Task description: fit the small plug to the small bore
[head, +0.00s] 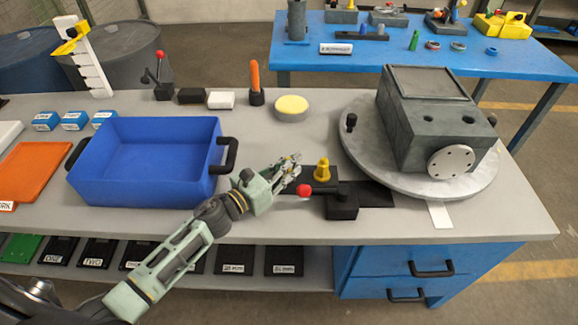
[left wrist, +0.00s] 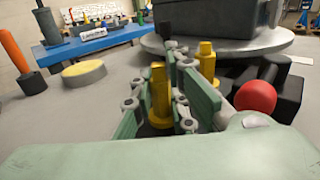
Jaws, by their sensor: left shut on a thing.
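My left gripper (head: 290,168) is shut on a yellow plug (left wrist: 158,97), held upright between the green fingers in the left wrist view. The gripper mostly hides this plug in the head view. A second yellow plug (head: 322,170) stands upright on a black fixture (head: 343,207) just right of the gripper; it also shows in the left wrist view (left wrist: 207,62). The grey housing (head: 415,135) sits on a round turntable (head: 370,168) to the right. My right gripper is not in view.
A red ball knob (head: 304,189) is beside the gripper at the black fixture. A blue bin (head: 145,185) stands left of it. A yellow-topped round pad (head: 291,106) and an orange-handled tool (head: 255,78) are behind. A round flange (head: 450,162) sticks out from the housing's front.

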